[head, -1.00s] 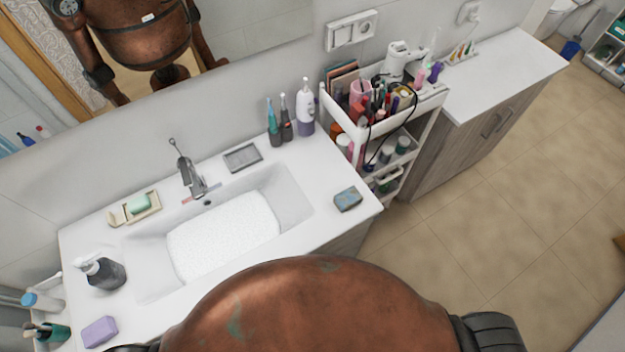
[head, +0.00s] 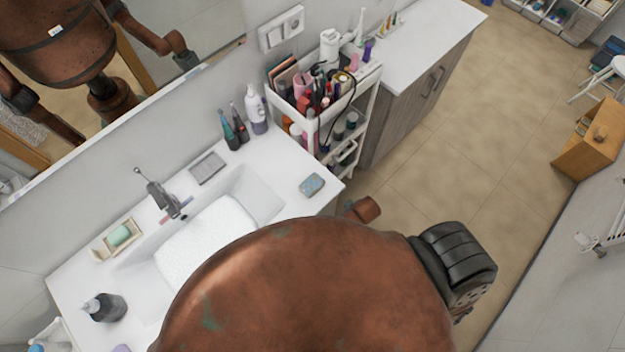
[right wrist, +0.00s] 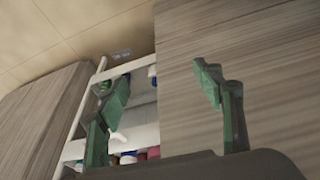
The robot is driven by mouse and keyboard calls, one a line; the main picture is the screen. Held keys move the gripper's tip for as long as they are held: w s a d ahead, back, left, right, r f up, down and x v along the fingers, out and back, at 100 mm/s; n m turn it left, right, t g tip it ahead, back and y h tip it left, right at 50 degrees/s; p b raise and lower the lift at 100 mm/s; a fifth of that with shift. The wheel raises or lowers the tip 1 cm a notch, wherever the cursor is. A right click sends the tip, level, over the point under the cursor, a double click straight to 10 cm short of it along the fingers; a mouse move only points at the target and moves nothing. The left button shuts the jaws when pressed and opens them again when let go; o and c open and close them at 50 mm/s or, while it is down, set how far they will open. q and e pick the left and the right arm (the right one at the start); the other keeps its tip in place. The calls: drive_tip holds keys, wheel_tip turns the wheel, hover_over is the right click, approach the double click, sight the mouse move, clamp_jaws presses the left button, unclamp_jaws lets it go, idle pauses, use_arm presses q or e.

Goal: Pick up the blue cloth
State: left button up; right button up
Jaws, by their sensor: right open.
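A small blue patterned piece (head: 312,185), which looks like the blue cloth, lies flat on the white counter near its right front corner in the head view. It does not show in the right wrist view. My right gripper (right wrist: 160,80) shows in the right wrist view, with its two green fingers spread apart and nothing between them. It faces grey wood cabinet fronts and the white cart. In the head view my own body hides the right gripper. My left gripper is not in view.
The cosmetics cart (head: 372,78), full of bottles and brushes, stands right of the sink counter (head: 290,160); it also shows in the right wrist view (right wrist: 143,112). Toothbrushes and a white bottle (head: 255,108) stand behind the blue piece. Open tiled floor (head: 470,140) lies to the right.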

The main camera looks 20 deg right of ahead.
drive_tip(key=w+a+r+n+t+y+p, duration=0.1)
drive_tip(key=a+r+p, duration=0.15)
drive_tip(key=r, duration=1.05)
drive_tip(key=w+a+r+n+p, duration=0.1)
drive_tip(key=a+r+n+p, duration=0.15)
drive_tip(key=r, duration=1.15)
drive_tip(key=w+a+n+y, duration=0.2)
drive_tip(key=w+a+n, duration=0.2)
drive_tip(key=a, duration=0.4)
drive_tip(key=n+g+h, duration=0.3)
drive_tip(key=n+g, duration=0.1)
drive_tip(key=n, duration=0.8)
hover_over(312, 183)
drive_tip(key=shift+a+m, duration=0.25)
drive_tip(key=shift+a, duration=0.1)
drive_tip(key=shift+d, duration=0.25)
wheel_tip(312, 183, down, 8)
drive_tip(key=shift+d+r+p, duration=0.1)
drive_tip(key=shift+r+p, duration=0.05)
drive_tip(key=shift+p, duration=0.5)
